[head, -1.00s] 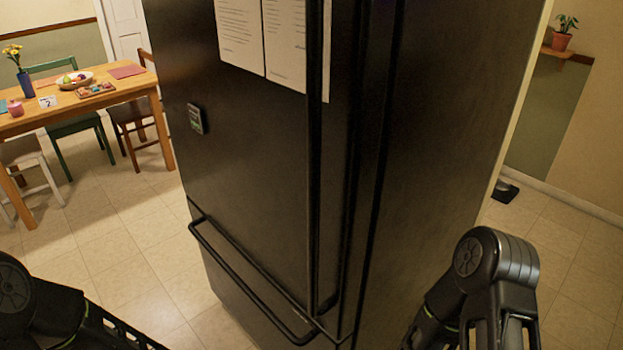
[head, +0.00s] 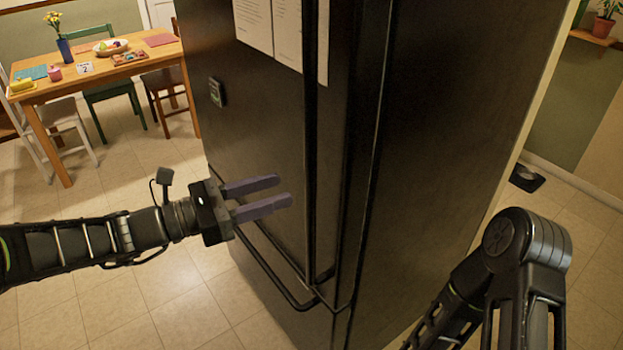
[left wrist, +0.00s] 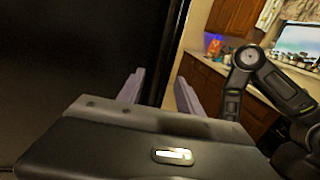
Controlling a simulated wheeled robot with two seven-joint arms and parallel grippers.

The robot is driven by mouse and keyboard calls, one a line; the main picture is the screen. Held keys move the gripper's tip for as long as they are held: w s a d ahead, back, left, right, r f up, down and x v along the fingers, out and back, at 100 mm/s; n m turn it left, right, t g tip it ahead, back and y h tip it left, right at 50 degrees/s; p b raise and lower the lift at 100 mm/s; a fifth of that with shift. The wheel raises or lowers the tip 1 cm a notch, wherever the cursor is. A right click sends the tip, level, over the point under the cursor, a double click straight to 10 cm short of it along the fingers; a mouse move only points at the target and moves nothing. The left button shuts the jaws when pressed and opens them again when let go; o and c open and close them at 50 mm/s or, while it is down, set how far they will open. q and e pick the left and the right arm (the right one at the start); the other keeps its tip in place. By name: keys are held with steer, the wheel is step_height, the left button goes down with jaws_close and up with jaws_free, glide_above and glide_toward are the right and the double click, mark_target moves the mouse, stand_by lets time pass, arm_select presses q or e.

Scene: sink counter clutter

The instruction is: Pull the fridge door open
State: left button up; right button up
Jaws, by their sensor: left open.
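The black fridge (head: 430,130) stands in the middle of the head view with its door (head: 268,135) shut. A long vertical door handle (head: 312,150) runs down the door's right side, and a horizontal bar handle (head: 262,262) crosses the lower drawer. My left gripper (head: 285,191) is open and empty in front of the door, just left of the vertical handle, with its fingers pointing right toward it. In the left wrist view, the open fingers (left wrist: 158,92) show beside the dark fridge face (left wrist: 75,60). My right arm shows at lower right, but its gripper is out of view.
A wooden table (head: 110,72) with chairs stands at the back left. A small dark object (head: 527,178) lies on the floor right of the fridge. The floor left of the fridge is clear. Cabinets (left wrist: 215,92) with a counter show in the left wrist view.

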mark_target(305, 183)
arm_select(q)
steer(key=p+x, duration=0.1)
steer(key=x, duration=0.6)
steer(key=shift+w+d, duration=0.2)
steer(key=shift+d, duration=0.15)
steer(key=shift+c, duration=0.3)
jaws_close()
stand_by(0.8)
